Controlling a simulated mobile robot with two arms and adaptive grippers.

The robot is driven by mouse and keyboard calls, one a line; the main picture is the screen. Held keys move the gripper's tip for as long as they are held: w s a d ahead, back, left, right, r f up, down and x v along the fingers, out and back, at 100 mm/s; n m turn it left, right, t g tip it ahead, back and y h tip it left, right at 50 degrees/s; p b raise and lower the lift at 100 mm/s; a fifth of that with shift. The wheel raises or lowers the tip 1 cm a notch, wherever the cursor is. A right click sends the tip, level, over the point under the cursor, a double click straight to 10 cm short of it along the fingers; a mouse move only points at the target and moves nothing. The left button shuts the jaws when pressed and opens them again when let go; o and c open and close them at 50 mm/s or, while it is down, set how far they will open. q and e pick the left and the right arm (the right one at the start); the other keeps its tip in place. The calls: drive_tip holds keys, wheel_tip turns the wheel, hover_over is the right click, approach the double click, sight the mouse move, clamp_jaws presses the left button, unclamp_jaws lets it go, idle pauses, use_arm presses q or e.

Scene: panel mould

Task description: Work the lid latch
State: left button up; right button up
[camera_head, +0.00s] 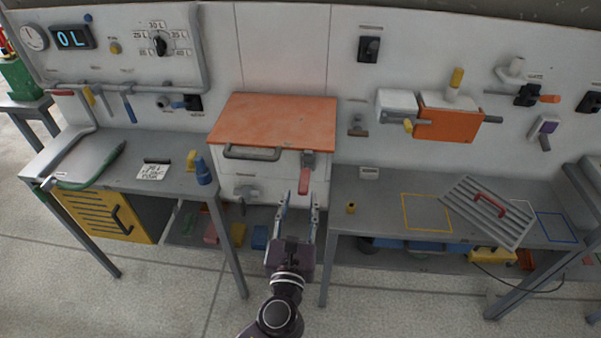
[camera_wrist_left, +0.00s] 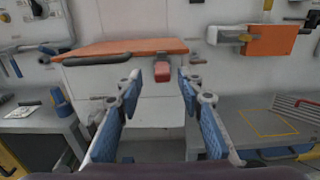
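The orange lid (camera_head: 275,122) tops a white box in the middle of the panel, with a dark bar handle (camera_head: 252,153) on its front left. The lid latch (camera_head: 306,174) hangs at the lid's front right, a grey bracket with a red lever pointing down. In the left wrist view the latch's red end (camera_wrist_left: 184,68) shows between my fingertips, farther off. My left gripper (camera_head: 299,204) is open and empty, just below and in front of the latch, apart from it. It also shows in the left wrist view (camera_wrist_left: 161,82). My right gripper is not in view.
A grey bench with a green-handled lever (camera_head: 95,172) stands left, over a yellow slatted door (camera_head: 98,213). The right bench holds a slatted grate with a red handle (camera_head: 489,205). A grey valve (camera_head: 246,194) sits below the lid.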

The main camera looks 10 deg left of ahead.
sight(305, 172)
use_arm(q)
drive_tip(key=w, duration=0.3)
drive_tip(key=w+p, duration=0.1)
drive_tip(key=w, duration=0.2)
drive_tip(key=shift+w+d, duration=0.2)
drive_tip(key=shift+w, duration=0.05)
drive_tip(key=shift+w+f, duration=0.1)
drive_tip(key=shift+w, duration=0.45)
drive_tip(key=c, duration=0.9)
clamp_jaws()
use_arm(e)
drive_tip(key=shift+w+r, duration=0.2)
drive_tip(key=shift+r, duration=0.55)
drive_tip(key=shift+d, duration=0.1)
